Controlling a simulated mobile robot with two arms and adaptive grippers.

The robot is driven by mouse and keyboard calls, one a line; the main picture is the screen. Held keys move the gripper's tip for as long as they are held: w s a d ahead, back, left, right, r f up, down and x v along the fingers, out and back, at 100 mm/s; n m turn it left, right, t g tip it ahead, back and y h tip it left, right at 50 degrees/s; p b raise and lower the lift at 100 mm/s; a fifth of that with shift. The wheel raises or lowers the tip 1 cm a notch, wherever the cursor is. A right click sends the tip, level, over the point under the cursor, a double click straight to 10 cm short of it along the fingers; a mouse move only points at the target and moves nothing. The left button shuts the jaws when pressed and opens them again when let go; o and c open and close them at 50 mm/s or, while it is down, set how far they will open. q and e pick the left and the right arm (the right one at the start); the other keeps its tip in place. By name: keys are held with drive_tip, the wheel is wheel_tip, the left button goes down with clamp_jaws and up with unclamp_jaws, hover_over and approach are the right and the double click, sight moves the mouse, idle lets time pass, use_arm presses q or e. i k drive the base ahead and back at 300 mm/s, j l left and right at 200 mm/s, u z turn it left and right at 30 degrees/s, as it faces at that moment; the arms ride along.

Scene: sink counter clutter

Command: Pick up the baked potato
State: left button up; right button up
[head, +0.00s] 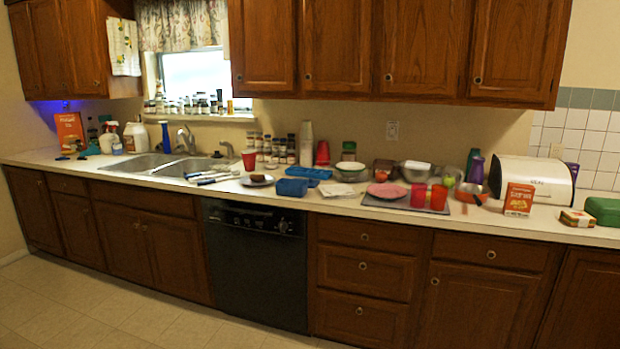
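A small dark brown lump (257,178) lies on a pale plate (268,183) on the counter, right of the sink. It may be the baked potato, but it is too small to tell for sure. A red cup (249,160) stands just behind it, and a blue box-like item (291,187) sits to its right. Neither of my grippers shows in the head view.
The long white counter (335,205) is cluttered. A double sink (150,163) lies to the left. Red cups (438,197), bowls and a white bread box (531,179) stand to the right. The tiled floor (110,310) before the cabinets is clear.

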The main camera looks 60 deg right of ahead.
sight(254, 177)
drive_tip(key=z, duration=1.55)
drive_tip(key=i+l+u, duration=0.1)
drive_tip(key=i, duration=0.05)
